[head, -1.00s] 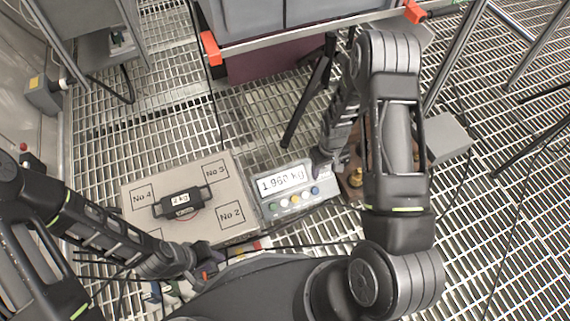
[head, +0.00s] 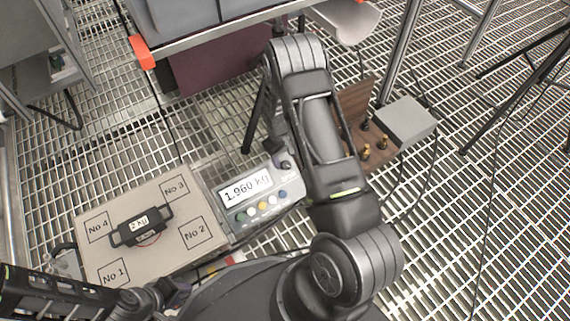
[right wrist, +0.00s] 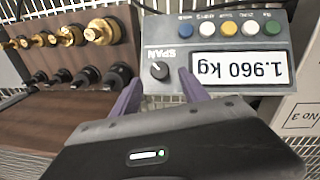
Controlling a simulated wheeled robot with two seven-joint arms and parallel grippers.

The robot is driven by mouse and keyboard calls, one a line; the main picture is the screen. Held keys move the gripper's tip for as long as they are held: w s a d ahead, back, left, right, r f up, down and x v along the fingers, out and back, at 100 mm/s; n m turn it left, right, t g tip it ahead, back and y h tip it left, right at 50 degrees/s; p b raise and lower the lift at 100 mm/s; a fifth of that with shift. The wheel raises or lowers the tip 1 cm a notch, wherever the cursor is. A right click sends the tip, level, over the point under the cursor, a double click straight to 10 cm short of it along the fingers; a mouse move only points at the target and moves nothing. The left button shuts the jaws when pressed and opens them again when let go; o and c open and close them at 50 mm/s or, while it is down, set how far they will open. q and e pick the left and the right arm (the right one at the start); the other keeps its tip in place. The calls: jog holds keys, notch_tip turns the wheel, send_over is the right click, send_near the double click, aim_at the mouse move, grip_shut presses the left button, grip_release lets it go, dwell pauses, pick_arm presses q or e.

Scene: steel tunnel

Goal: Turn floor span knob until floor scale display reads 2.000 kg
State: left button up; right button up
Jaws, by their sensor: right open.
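The floor scale display (head: 246,189) reads 1.960 kg; it shows upside down in the right wrist view (right wrist: 238,68). The black span knob (right wrist: 159,71) is on the panel beside the display, under the word SPAN. My right gripper (right wrist: 158,92) is open, its purple fingertips either side of the knob and a little short of it; I cannot tell whether they touch it. In the head view my right gripper (head: 285,162) is at the panel's upper right corner. A black 2 kg weight (head: 140,225) lies on the scale platform (head: 150,262). My left gripper (head: 165,294) is low at left, its jaws unclear.
Coloured buttons (head: 262,206) line the panel below the display. A wooden rack with brass and black fittings (right wrist: 75,50) stands close beside the panel, near my right gripper. A grey box (head: 405,122) is beyond it. Open grating floor lies to the right.

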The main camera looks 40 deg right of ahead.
aim_at(286, 164)
jog(key=f, duration=0.1)
jog(key=f+b, duration=0.1)
jog(key=f, duration=0.2)
jog(key=shift+d+f, duration=0.3)
jog(key=shift+c, duration=0.3)
grip_shut()
